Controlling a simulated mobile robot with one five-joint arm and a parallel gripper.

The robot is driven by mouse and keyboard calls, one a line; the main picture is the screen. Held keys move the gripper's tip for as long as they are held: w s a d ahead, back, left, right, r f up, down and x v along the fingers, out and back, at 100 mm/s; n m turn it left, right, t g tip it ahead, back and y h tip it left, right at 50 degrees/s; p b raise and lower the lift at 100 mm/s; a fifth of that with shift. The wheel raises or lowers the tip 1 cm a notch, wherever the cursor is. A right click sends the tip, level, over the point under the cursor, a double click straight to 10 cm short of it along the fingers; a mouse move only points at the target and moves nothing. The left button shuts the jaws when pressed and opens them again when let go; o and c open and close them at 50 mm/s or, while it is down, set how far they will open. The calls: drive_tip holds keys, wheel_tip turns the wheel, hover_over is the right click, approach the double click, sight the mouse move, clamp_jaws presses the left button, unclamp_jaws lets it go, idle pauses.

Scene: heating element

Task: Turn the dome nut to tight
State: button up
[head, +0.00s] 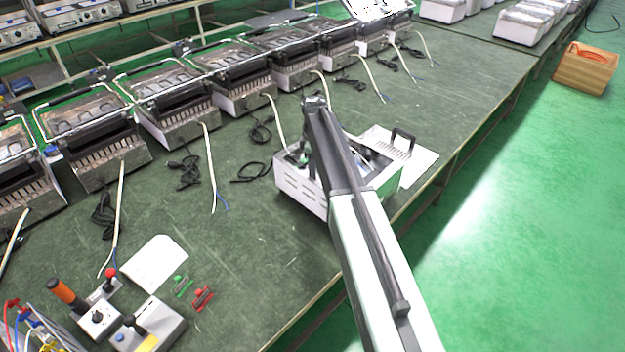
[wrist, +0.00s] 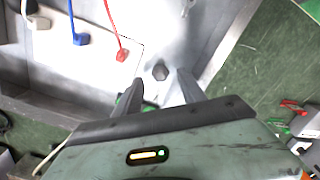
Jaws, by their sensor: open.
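The dome nut (wrist: 160,72) shows as a small dark hexagonal piece on a grey metal surface in the wrist view. My gripper (wrist: 159,80) is open, with one dark finger on each side, and the nut appears just ahead of the gap between the fingertips. I cannot tell whether the fingers touch it. In the head view my arm reaches over an open white slotted housing (head: 300,188). There my arm hides the nut and most of the gripper.
Red (wrist: 122,56), blue (wrist: 80,39) and white (wrist: 38,22) wire connectors sit left of the nut. A perforated plate with a black handle (head: 402,142) lies beside the housing. A row of grills (head: 175,100) with loose cables lines the bench (head: 240,240). Tools (head: 150,325) stand at front left.

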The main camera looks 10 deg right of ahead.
wheel_tip(320, 180, down, 3)
drive_tip(key=shift+b, duration=0.8)
drive_tip(key=shift+r, duration=0.1)
clamp_jaws()
